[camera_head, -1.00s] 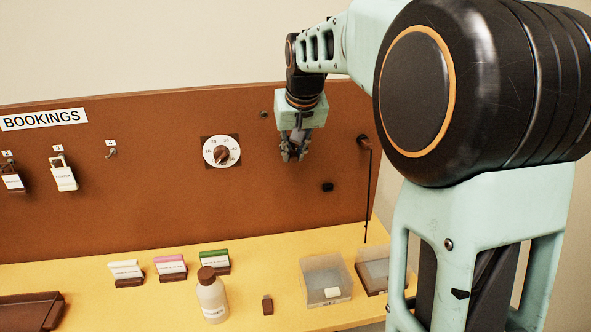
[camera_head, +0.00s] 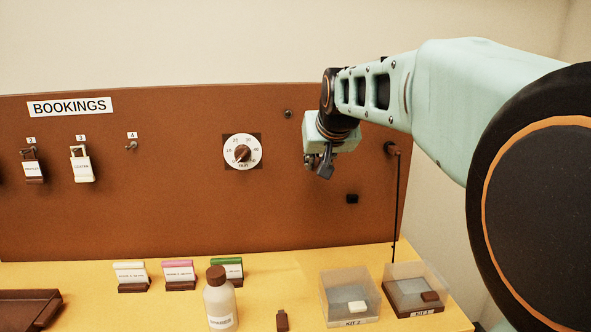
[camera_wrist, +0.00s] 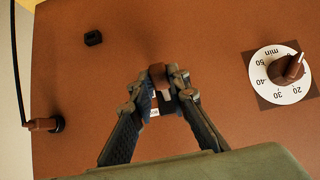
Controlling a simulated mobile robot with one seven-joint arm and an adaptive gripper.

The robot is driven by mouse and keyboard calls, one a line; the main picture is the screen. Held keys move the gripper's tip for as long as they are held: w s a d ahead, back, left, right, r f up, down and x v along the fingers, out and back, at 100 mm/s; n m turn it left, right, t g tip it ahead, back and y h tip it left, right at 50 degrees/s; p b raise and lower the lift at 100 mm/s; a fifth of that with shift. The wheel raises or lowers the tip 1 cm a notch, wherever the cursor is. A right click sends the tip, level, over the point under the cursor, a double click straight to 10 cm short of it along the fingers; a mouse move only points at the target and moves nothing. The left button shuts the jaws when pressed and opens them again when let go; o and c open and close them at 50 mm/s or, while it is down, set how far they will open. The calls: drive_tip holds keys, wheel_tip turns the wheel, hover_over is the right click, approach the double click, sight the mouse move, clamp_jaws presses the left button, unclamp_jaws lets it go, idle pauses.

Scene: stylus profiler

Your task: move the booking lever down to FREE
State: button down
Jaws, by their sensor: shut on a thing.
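The booking lever shows in the wrist view as a brown knob (camera_wrist: 158,74) on the brown board, between my fingertips. My gripper (camera_wrist: 167,80) is shut on it; its two dark fingers lie on either side. A white patch, perhaps a label, shows partly below the knob between the fingers; no words on it are readable. In the head view my gripper (camera_head: 322,168) is at the board, right of the round dial (camera_head: 242,152), and hides the lever. I cannot read the lever's position.
A black block (camera_head: 352,199) and a brown peg with a hanging black rod (camera_head: 397,200) are on the board to the right. Below, on the yellow bench, stand clear kit boxes (camera_head: 350,299), a white bottle (camera_head: 219,300) and several card holders. Hooks with tags are at left.

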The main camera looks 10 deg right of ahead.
idle(0.5)
drive_tip(key=c, duration=1.8)
unclamp_jaws()
drive_tip(key=shift+c, duration=0.2)
wheel_tip(320, 180, up, 10)
